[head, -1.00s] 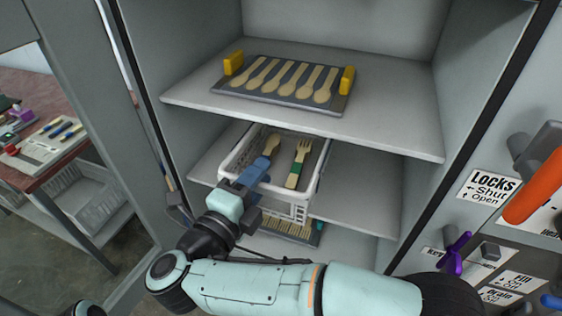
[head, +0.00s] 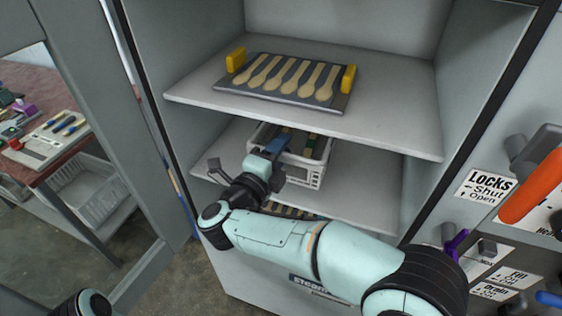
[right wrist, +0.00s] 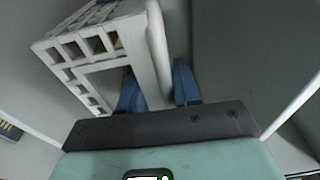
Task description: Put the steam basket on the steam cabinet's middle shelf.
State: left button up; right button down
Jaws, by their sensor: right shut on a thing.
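The white steam basket (head: 303,173) is inside the steam cabinet, over the middle shelf (head: 365,200) and under the shelf above. Wooden utensils lie in it, partly hidden by my arm and the upper shelf. My right gripper (head: 279,143) reaches in from the front and is shut on the basket's wall. In the right wrist view, its blue fingers (right wrist: 160,82) stand on either side of the basket's rim (right wrist: 156,40). I cannot tell whether the basket's bottom touches the shelf. My left gripper is out of view.
The upper shelf (head: 400,135) bears a dark tray of wooden spoons (head: 300,82) with yellow end blocks. The middle shelf is clear right of the basket. The open door (head: 120,200) stands left. A control panel with an orange handle (head: 533,187) is at right.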

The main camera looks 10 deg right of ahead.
notch_tip(320, 180, down, 3)
jog(key=shift+f, duration=0.1)
jog(key=shift+w+d+f, duration=0.1)
jog(key=shift+w+f, duration=0.05)
jog(key=shift+f, duration=0.35)
jog(key=c, duration=0.8)
grip_release()
jog(key=b+v, duration=0.1)
jog(key=v, duration=1.1)
jog(key=shift+b, duration=0.4)
jog(key=shift+r, duration=0.1)
